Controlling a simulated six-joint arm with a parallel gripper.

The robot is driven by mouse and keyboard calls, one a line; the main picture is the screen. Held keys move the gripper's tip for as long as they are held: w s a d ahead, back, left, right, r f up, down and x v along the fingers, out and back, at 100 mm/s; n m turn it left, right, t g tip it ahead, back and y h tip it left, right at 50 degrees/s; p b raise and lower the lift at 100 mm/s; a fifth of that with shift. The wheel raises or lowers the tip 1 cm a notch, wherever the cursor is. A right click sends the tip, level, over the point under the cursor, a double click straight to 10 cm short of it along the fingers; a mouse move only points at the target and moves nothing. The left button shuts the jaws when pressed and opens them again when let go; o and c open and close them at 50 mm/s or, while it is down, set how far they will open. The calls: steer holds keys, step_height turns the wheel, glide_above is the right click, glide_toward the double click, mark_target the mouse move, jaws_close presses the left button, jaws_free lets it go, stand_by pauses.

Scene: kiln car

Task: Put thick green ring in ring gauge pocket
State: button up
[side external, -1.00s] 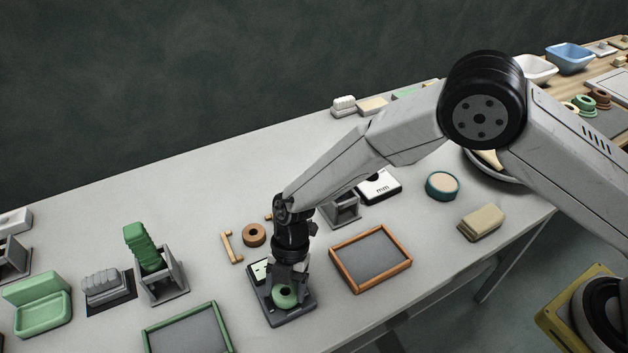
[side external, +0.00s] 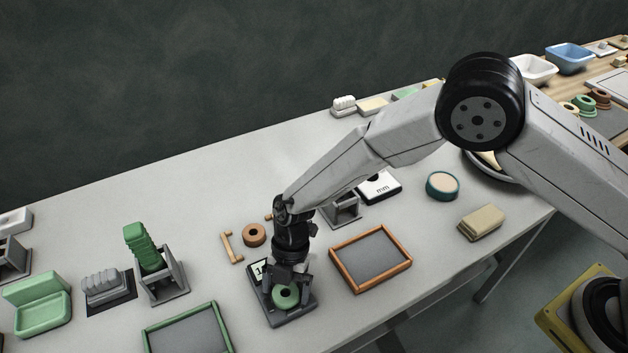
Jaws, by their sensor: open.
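The thick green ring (side external: 286,297) sits on the dark ring gauge (side external: 290,319), at the near end of its plate. It looks seated in the pocket there, though the pocket's edge is too small to make out. My gripper (side external: 286,284) is open, pointing down just over the ring, with its fingers at or slightly above the ring's far side. A white label on the gauge shows partly to the left of my gripper, and the rest of the gauge's far end is hidden.
A wooden-framed tray (side external: 408,262) stands right of the gauge, and a green-framed tray (side external: 160,343) to its left. A brown ring (side external: 254,234) and a small wooden bar (side external: 230,247) lie behind. Bare table lies between these things.

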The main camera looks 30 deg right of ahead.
steer(key=v, duration=1.2)
stand_by(0.5)
steer(key=w+d+r+m+t+y, duration=0.5)
steer(key=w+r+m+t, duration=0.2)
steer(key=r+m, duration=0.1)
steer(key=d+r+m+t+h, duration=0.2)
steer(key=d+m+t+h, duration=0.2)
steer(key=d+m, duration=0.65)
steer(key=s+d+f+m+g+h, duration=0.1)
steer(key=s+d+m, duration=0.3)
steer(key=s+d, duration=0.4)
steer(key=s+d+f+m+g+h, duration=0.2)
steer(key=s+d+m+g+h, duration=0.1)
steer(key=s+d, duration=0.5)
steer(key=s+m+g, duration=0.1)
steer(key=s, duration=0.1)
steer(key=shift+s, duration=0.3)
